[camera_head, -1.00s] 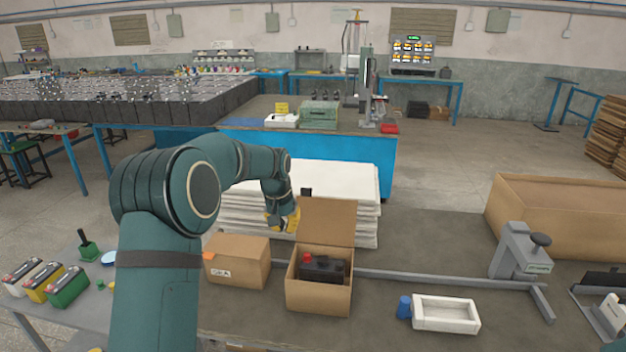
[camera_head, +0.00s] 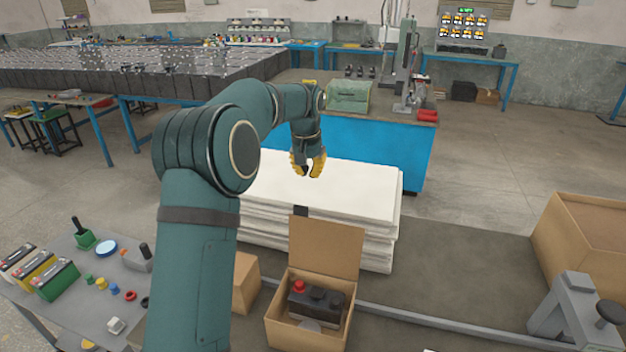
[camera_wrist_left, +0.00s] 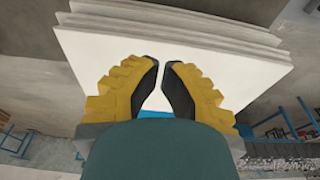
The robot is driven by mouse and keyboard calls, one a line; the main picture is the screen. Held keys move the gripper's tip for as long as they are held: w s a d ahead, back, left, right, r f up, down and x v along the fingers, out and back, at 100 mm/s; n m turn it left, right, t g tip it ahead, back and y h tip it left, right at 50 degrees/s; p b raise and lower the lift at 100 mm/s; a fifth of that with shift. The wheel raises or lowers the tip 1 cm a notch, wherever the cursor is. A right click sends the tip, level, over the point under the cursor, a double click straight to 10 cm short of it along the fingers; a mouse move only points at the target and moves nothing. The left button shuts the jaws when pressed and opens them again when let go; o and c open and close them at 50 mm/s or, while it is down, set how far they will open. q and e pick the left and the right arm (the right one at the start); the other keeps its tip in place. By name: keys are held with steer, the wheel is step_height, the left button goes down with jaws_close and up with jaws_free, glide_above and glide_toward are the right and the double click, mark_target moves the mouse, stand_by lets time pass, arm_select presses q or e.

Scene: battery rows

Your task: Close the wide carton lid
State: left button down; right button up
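An open brown carton (camera_head: 342,337) stands on the dark table at the lower middle of the head view. Its lid (camera_head: 327,246) stands raised, nearly upright, at the carton's far side. A black battery (camera_head: 318,300) with a red cap lies inside. My left gripper (camera_head: 308,172) appears above the white stack, beyond and higher than the lid, and does not touch it. Its yellow-and-black fingers are empty, with a narrow gap between the tips in the left wrist view (camera_wrist_left: 161,64). The carton is not visible in the wrist view. My right gripper is not in view.
A stack of white sheets (camera_head: 370,190) stands behind the carton. A second carton (camera_head: 247,282) is partly hidden by my left arm. A grey clamp-like device (camera_head: 575,310) and a large brown box (camera_head: 590,235) are at right. Batteries and small parts lie at left.

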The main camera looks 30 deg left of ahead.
arm_select(q)
step_height(320, 180, down, 8)
steer(key=s+b, duration=0.1)
steer(key=s, duration=0.1)
steer(key=shift+s+d+f, duration=0.15)
steer(key=shift+d+f, duration=0.05)
steer(key=shift+d, duration=0.05)
stand_by(0.5)
